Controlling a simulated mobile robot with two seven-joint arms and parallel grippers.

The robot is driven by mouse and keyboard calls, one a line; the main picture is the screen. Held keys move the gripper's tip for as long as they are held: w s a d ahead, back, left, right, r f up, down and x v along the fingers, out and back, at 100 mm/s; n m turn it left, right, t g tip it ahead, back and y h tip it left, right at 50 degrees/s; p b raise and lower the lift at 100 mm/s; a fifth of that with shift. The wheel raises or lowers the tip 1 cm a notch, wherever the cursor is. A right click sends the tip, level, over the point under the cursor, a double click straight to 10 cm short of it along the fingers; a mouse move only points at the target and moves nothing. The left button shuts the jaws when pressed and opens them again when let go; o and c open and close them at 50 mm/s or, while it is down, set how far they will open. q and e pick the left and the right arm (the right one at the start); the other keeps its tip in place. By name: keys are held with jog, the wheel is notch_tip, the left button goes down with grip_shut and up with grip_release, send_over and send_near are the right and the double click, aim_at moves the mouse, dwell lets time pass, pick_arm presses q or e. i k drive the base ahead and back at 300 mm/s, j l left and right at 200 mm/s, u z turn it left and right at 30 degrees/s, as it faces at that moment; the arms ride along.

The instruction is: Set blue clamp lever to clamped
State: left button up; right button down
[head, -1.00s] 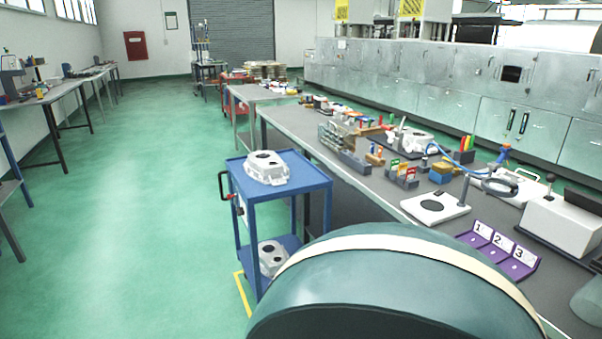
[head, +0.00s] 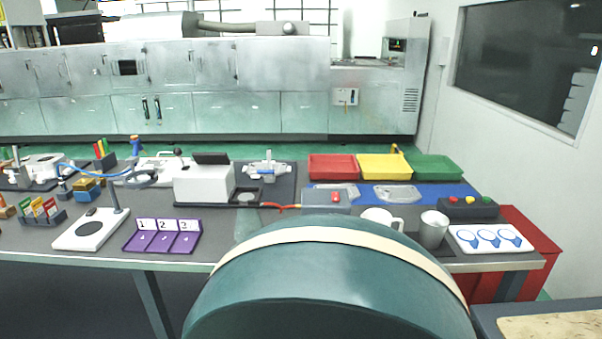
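I cannot make out a clamp lever that is clearly blue. A small upright blue part with an orange top (head: 136,145) stands at the back left of the bench; I cannot tell whether it is a lever. Near it is a pale fixture (head: 160,166) with a black-knobbed handle (head: 179,153). Neither of my grippers is in view.
The long grey bench (head: 225,226) runs across the view. It holds a purple numbered holder (head: 162,236), a white box (head: 203,184), red (head: 333,166), yellow (head: 384,166) and green (head: 436,167) trays, and a cup (head: 433,229). My own rounded teal body covers the bottom centre.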

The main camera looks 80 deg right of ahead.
aim_at(269, 171)
jog(key=z, duration=1.8)
